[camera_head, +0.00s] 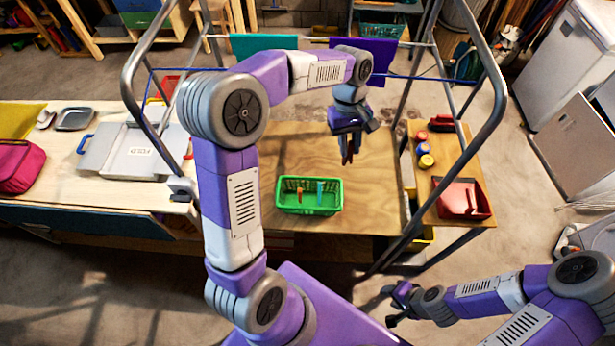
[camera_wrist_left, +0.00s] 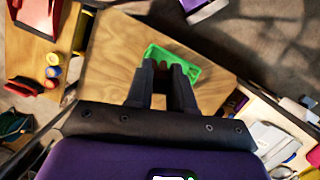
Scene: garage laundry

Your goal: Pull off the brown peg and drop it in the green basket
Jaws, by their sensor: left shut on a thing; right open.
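My left gripper (camera_head: 347,158) is above the wooden board, up and to the right of the green basket (camera_head: 310,209). It is shut on a small reddish-brown thing, apparently the brown peg, mostly hidden between the fingers. The basket sits on the board and holds an orange-brown peg and a teal peg. In the left wrist view the basket (camera_wrist_left: 196,72) shows beyond the fingertips, partly covered by them. A teal cloth (camera_head: 264,45) and a purple cloth (camera_head: 372,51) hang on the rack at the back. My right gripper (camera_head: 393,305) is open and empty at the lower right.
Grey metal rack rails (camera_head: 487,120) stand around the board, with a blue line (camera_head: 420,77) across. A side shelf (camera_head: 445,150) at right holds several coloured round things and a red tray (camera_head: 463,211). Bare board (camera_head: 370,205) lies right of the basket.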

